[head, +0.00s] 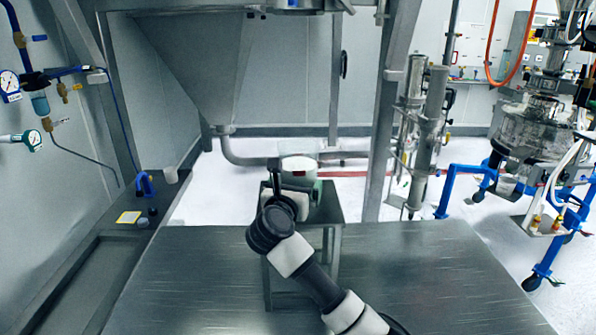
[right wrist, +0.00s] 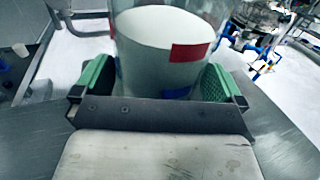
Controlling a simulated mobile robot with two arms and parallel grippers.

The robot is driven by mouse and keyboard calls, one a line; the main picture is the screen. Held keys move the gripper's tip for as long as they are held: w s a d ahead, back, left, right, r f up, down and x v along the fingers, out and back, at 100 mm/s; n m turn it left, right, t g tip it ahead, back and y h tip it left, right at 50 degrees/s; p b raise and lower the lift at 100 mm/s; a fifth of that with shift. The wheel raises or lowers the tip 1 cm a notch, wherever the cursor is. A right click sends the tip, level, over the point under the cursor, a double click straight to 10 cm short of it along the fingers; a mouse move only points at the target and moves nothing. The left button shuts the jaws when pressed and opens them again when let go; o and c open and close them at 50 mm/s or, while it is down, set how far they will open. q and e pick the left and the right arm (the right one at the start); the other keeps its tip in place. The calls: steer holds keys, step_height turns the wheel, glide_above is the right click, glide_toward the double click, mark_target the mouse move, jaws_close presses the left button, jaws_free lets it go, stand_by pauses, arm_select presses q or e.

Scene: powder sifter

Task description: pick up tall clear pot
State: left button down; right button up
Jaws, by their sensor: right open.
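The tall clear pot (head: 299,167) stands upright on a small metal stand (head: 334,210) in the head view. It holds or shows a white body. In the right wrist view the pot (right wrist: 160,50) fills the upper middle, with a red patch and a blue patch on its side. My right gripper (right wrist: 160,88) is open, its green-padded fingers on the left and right of the pot's lower part. Whether the pads touch it I cannot tell. In the head view the right gripper (head: 290,185) is in front of the pot and hides part of it. My left gripper is not in view.
A metal table (head: 430,270) fills the foreground and looks bare beside my arm. A large steel hopper (head: 185,65) hangs behind at left. A metal post (head: 385,130) rises right of the pot. A blue wheeled frame (head: 460,172) stands farther right.

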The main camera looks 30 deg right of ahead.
steer(key=shift+x, duration=0.95)
steer(key=shift+s+a+f, duration=0.1)
steer(key=shift+a, duration=0.05)
steer(key=shift+c, duration=0.5)
steer(key=c, duration=0.8)
